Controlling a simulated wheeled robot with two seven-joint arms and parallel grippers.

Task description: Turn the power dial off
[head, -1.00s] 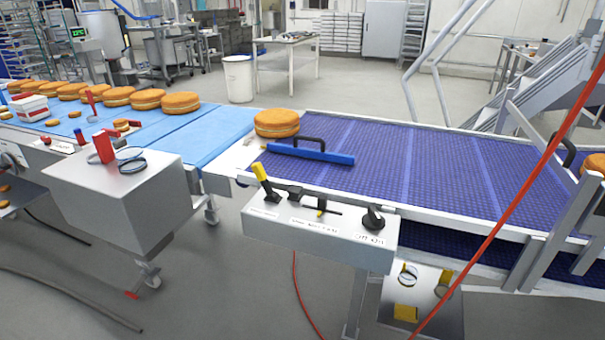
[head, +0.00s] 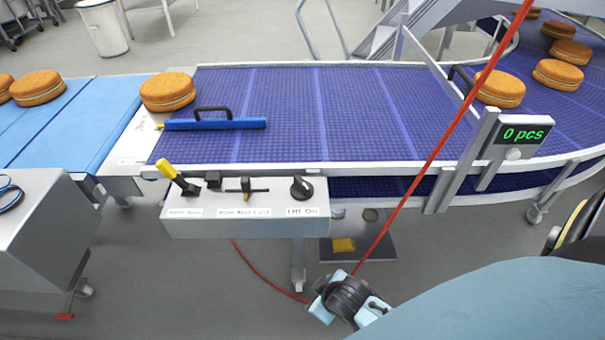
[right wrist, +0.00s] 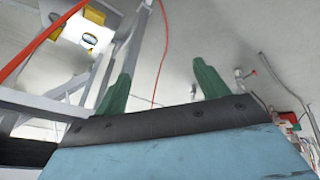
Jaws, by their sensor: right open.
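My left gripper is out of view.
A purple conveyor (head: 365,115) runs behind the box, with a blue bar (head: 213,124) across its left end. Orange filled rounds (head: 167,92) stand on the belts. A red cable (head: 440,140) crosses in front. A counter (head: 522,134) reads 0 pcs.

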